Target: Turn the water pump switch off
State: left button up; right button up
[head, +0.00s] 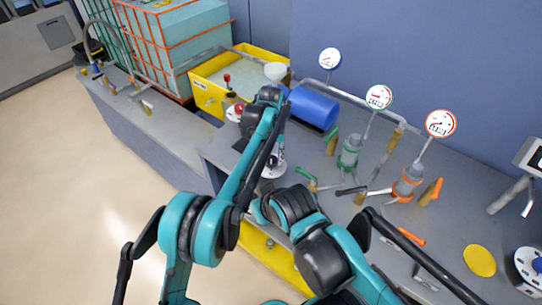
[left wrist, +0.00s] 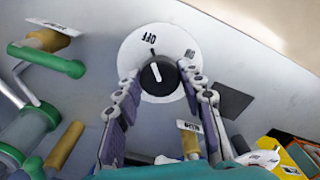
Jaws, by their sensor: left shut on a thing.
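The switch is a black knob (left wrist: 159,76) with a white pointer on a round white dial plate (left wrist: 128,55), marked OFF and ON. In the left wrist view its pointer aims up, close to the OFF mark. My left gripper (left wrist: 160,84) has one finger on each side of the knob and is shut on it. In the head view the dial plate (head: 272,169) shows on the bench below my left wrist, and the knob is mostly hidden by the gripper. My right gripper does not show.
Green-handled (left wrist: 47,60) pipework stands left of the dial in the left wrist view. In the head view a blue cylinder (head: 313,108), a yellow tank (head: 207,95) and gauges (head: 378,97) stand behind. Orange-handled valves (head: 437,188) lie to the right.

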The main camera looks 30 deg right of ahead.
aim_at(271, 159)
pick_arm(q)
jog(key=o, duration=1.2)
jog(key=shift+c, duration=0.2)
notch_tip(271, 159, up, 12)
